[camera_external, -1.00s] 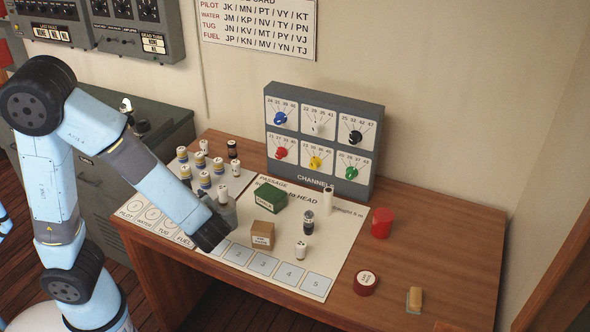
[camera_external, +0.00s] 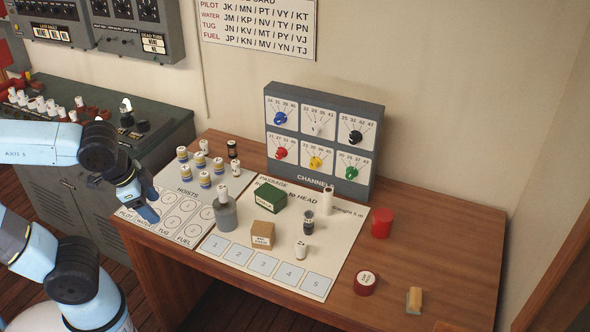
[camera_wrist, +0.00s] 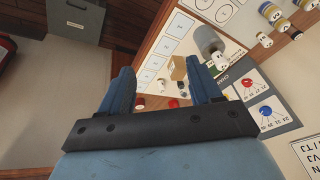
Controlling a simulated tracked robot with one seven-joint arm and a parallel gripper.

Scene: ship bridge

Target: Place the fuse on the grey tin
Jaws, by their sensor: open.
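The grey tin (camera_external: 226,216) stands upright on the chart sheet on the wooden desk, left of a small cardboard box. A small white cylinder (camera_external: 222,191), which looks like the fuse, stands upright on its top. In the wrist view the grey tin (camera_wrist: 207,40) and the white piece (camera_wrist: 221,61) show at upper right, beyond my fingers. My gripper (camera_external: 149,214) is to the left of the tin, near the desk's front left corner, clear of it. In the wrist view my gripper (camera_wrist: 162,84) has its fingers apart with nothing held between them.
Several white-topped pieces (camera_external: 204,179) stand behind the tin at the left. A green box (camera_external: 269,199), the cardboard box (camera_external: 262,234) and a dark cylinder (camera_external: 308,223) stand to its right. A grey channel panel (camera_external: 322,184) stands at the back. The desk's right side has free room.

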